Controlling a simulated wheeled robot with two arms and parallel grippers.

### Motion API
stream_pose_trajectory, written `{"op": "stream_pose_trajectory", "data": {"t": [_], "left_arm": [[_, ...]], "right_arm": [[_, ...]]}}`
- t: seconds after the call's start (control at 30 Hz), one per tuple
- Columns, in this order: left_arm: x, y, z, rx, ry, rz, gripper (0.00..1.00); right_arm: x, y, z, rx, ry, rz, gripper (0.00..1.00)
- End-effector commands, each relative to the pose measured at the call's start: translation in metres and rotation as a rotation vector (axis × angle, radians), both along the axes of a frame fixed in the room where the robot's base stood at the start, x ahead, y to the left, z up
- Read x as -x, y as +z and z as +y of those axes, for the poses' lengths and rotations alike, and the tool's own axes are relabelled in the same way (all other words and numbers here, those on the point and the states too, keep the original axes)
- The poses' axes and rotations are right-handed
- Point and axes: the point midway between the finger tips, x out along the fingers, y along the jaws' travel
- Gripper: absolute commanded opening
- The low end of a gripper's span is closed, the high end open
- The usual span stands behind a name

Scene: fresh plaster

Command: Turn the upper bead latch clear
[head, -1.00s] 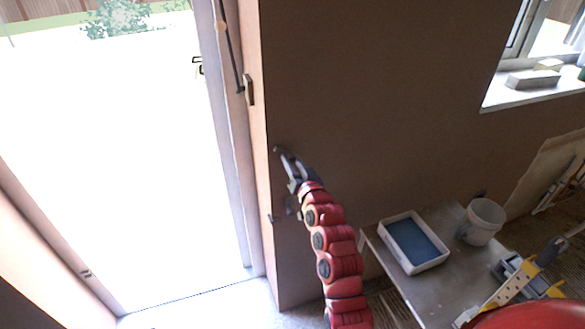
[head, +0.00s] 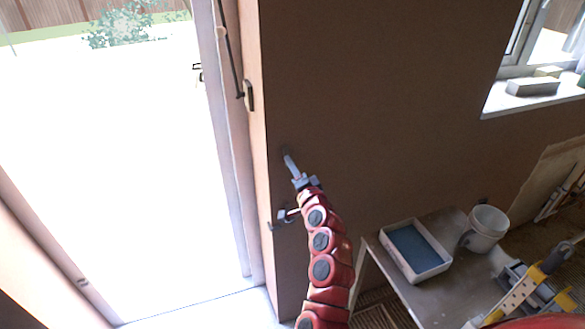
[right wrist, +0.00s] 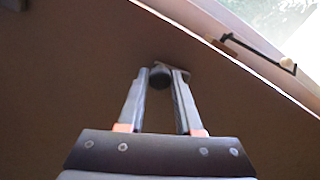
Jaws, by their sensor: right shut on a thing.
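My right gripper (head: 289,161) reaches up to the brown plaster wall just right of the door opening's corner. In the right wrist view, its two fingers (right wrist: 160,80) are closed in on a small dark rounded piece (right wrist: 161,76), which appears to be the upper bead latch. A thin flat brownish end shows just beyond the fingertips. In the head view the gripper hides most of this latch. A small grey fitting (head: 284,216) with a hooked end sits lower on the wall, beside my red right arm. My left gripper is not in view.
A bright door opening lies left, with a dark bar and handle (head: 249,96) on its frame. A board table (head: 440,295) at right holds a white tray (head: 414,251), a white bucket (head: 484,228) and yellow-grey tools (head: 520,290). The wall above is clear.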

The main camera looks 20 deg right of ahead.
Motion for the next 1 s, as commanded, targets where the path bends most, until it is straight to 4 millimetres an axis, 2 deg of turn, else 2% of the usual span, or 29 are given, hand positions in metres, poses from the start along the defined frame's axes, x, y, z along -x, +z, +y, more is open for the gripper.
{"op": "stream_pose_trajectory", "data": {"t": [0.3, 0.83, 0.87, 1.0], "left_arm": [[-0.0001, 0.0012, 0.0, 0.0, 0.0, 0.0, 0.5], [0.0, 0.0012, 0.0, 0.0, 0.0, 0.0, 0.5], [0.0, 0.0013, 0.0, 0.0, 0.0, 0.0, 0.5], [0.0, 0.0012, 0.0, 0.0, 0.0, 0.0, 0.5]], "right_arm": [[0.0002, -0.0003, -0.0009, -0.115, -0.001, 0.004, 0.0], [0.0, -0.0007, -0.0002, -0.136, 0.0, 0.006, 0.0], [0.0, -0.0008, -0.0001, -0.136, 0.0, 0.006, 0.37], [0.0, -0.0006, 0.0, -0.136, 0.0, 0.006, 0.62]]}}
